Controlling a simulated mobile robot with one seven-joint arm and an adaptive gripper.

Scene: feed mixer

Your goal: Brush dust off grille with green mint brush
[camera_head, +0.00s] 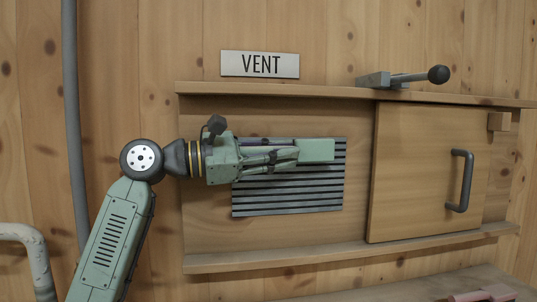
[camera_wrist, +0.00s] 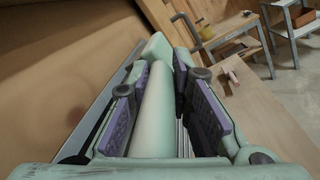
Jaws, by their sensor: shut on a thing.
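The grille (camera_head: 290,198) is a dark slatted panel on the wooden wall. My gripper (camera_head: 285,158) comes in from the left in front of its upper part and is shut on the green mint brush (camera_head: 317,150). The brush points right, and its pale green block covers the grille's top right area. In the wrist view the brush (camera_wrist: 155,105) lies between my purple-padded fingers, with a grey edge of the grille (camera_wrist: 98,118) to its left. The bristles are hidden, so I cannot tell whether they touch the slats. No dust is clearly visible.
A VENT sign (camera_head: 260,64) hangs above. A wooden sliding panel (camera_head: 415,165) with a dark handle (camera_head: 460,180) stands right of the grille, between ledges (camera_head: 330,256). A lever (camera_head: 405,78) sits on the upper ledge. The wrist view shows a workbench (camera_wrist: 260,115) at right.

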